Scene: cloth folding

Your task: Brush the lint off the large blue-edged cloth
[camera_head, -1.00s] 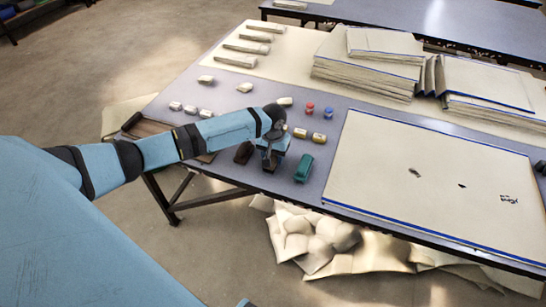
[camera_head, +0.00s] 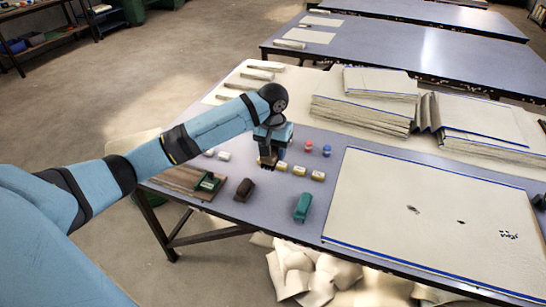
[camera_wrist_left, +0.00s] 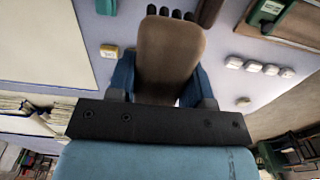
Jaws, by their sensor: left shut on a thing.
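The large blue-edged cloth (camera_head: 440,195) lies flat on the grey table at the right in the head view. Two dark lint specks (camera_head: 413,210) (camera_head: 461,222) and a cluster of small dark marks (camera_head: 508,235) show on it. My left gripper (camera_head: 267,157) is shut on a brown block-like thing, apparently a brush (camera_wrist_left: 168,55), and holds it above the table, left of the cloth. Its underside is hidden, and several dark rounded shapes show at its far end in the wrist view. My right gripper is not in view.
Small blocks (camera_head: 299,171), red (camera_head: 308,146) and blue (camera_head: 326,150) pieces lie nearby. Folded cloth stacks (camera_head: 362,115) stand behind. A dark thing (camera_head: 539,200) sits at the right edge.

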